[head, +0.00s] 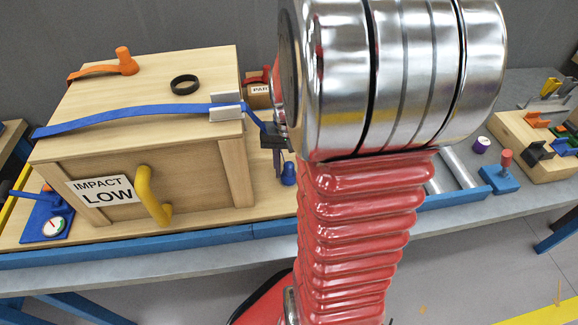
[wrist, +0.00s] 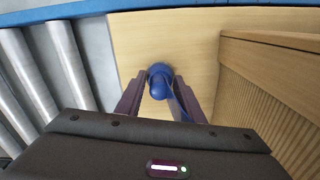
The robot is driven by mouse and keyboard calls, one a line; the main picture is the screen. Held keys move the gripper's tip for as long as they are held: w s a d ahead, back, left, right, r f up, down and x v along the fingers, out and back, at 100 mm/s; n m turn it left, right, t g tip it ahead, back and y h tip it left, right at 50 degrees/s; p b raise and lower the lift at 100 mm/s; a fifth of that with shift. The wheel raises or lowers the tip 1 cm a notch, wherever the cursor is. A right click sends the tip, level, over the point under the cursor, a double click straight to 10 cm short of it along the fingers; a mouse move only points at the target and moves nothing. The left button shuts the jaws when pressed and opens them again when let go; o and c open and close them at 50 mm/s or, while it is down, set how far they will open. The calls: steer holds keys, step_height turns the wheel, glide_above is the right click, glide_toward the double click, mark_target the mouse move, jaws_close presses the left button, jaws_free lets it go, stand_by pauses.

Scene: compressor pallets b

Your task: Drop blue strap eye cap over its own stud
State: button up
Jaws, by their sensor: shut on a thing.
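The blue strap (head: 140,113) runs over the wooden crate, through a metal clip, and slopes down off its right side. My gripper (head: 273,142), partly hidden by my arm, is shut on the strap's end beside the crate. In the wrist view, my gripper (wrist: 159,88) has blue parts between its fingertips; the eye cap (wrist: 158,89) and strap are hard to tell apart there. The blue stud (head: 289,173) stands upright on the pallet beside the crate, below and slightly right of my gripper in the head view. I cannot tell whether the cap touches it.
The crate wall (wrist: 270,85) rises close on the right in the wrist view. Bare pallet board (wrist: 190,40) surrounds the blue parts. Rollers (wrist: 60,70) lie to the left. An orange strap (head: 100,70) and black ring (head: 185,84) are on the crate top.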

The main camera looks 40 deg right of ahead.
steer(key=o, duration=1.1)
step_height(320, 180, up, 14)
steer(key=shift+f, duration=0.2)
stand_by(0.6)
